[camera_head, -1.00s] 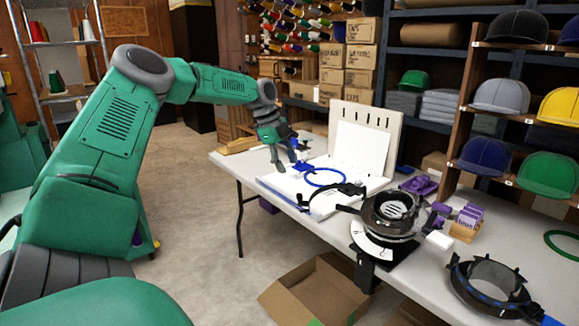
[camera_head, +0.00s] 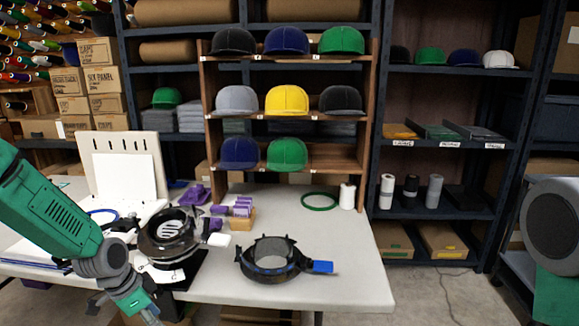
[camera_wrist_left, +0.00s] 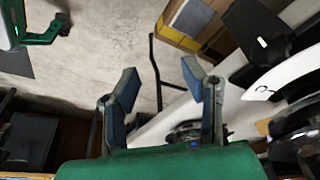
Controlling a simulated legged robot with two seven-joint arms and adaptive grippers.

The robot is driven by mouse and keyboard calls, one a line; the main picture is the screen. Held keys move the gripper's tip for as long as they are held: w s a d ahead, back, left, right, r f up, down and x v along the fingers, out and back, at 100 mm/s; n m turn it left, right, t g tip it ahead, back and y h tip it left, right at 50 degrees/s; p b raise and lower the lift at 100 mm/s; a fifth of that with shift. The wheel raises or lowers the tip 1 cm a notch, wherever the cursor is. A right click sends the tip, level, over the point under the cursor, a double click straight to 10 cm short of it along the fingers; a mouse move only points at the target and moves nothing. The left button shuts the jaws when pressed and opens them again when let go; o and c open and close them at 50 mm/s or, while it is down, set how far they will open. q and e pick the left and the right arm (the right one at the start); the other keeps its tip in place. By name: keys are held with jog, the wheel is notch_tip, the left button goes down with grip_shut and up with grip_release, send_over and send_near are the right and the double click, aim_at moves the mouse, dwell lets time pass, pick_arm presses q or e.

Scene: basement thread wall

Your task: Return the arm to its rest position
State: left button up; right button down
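My left arm comes in from the left in the head view, bent down in front of the table's near edge. My left gripper (camera_wrist_left: 160,86) shows in the left wrist view with its two blue-tipped fingers wide apart and nothing between them. Behind them are the concrete floor and the table's underside and edge. In the head view the left gripper's end is partly cut off by the bottom edge. At the right edge of the head view a grey and green part of my right arm shows, but its gripper is out of view.
The white table (camera_head: 340,265) holds a dark cap hoop with a blue clamp (camera_head: 272,262), a black ring fixture (camera_head: 168,236), purple pieces (camera_head: 242,207), a green ring (camera_head: 319,201) and a white spool (camera_head: 347,196). A cap rack (camera_head: 206,130) stands behind. Open floor (camera_head: 430,298) lies right of the table.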

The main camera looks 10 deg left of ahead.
pick_arm(q)
jog(key=s+d+f+n, duration=0.2)
jog(key=s+d+f, duration=0.1)
jog(key=s, duration=0.2)
jog(key=s+d+f+n+g, duration=0.1)
jog(key=s+d+f, duration=0.2)
jog(key=s, duration=0.3)
jog(key=s+d+f+n, duration=0.2)
jog(key=s+d+f, duration=0.1)
jog(key=s+f, duration=0.15)
jog(key=s+n+y, duration=0.2)
jog(key=s+n, duration=0.1)
jog(key=s, duration=1.2)
jog(key=shift+g, duration=0.3)
jog(key=shift+s, duration=0.15)
jog(key=shift+c, duration=0.5)
